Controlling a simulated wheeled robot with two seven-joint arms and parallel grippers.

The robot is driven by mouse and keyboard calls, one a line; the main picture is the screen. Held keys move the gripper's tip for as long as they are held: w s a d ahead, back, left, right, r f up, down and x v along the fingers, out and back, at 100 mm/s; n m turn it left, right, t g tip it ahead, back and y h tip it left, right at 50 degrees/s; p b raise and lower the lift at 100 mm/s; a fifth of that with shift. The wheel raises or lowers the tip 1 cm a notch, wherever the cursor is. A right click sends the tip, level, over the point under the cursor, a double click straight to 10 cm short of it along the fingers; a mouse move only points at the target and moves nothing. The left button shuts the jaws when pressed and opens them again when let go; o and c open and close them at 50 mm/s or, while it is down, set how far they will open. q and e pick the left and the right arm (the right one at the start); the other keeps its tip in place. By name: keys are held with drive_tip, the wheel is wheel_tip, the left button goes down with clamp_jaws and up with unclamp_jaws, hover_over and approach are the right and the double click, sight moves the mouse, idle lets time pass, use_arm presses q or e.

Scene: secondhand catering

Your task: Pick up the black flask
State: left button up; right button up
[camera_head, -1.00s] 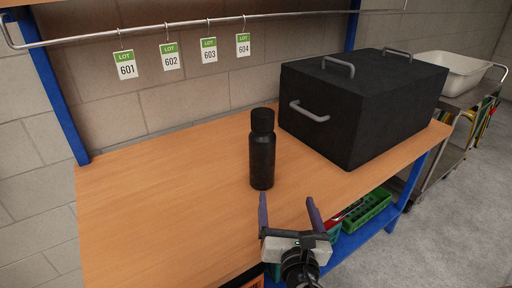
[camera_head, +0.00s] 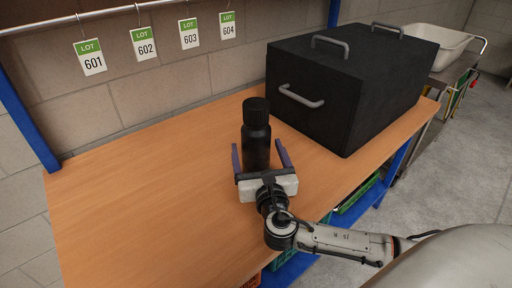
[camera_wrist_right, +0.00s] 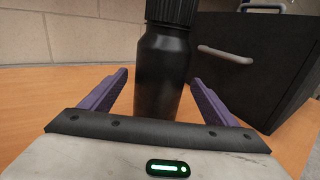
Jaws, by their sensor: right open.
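The black flask (camera_head: 256,136) stands upright on the wooden bench, left of the large black box. My right gripper (camera_head: 259,158) is at the flask's near side, open, with one purple finger on each side of it in the picture. In the right wrist view, the flask (camera_wrist_right: 164,75) rises between the two spread fingers (camera_wrist_right: 158,92), with gaps visible on both sides. The flask's base is hidden behind the gripper body. My left gripper is not in view.
A large black box (camera_head: 318,103) with grey handles stands close to the right of the flask. The wooden bench (camera_head: 150,205) is clear on the left. Lot tags hang from a rail (camera_head: 100,15) at the back. A white basin (camera_head: 446,48) stands beyond the box.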

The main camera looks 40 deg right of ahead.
drive_tip(key=shift+x, duration=1.15)
drive_tip(key=shift+r, duration=0.1)
drive_tip(key=c, duration=1.4)
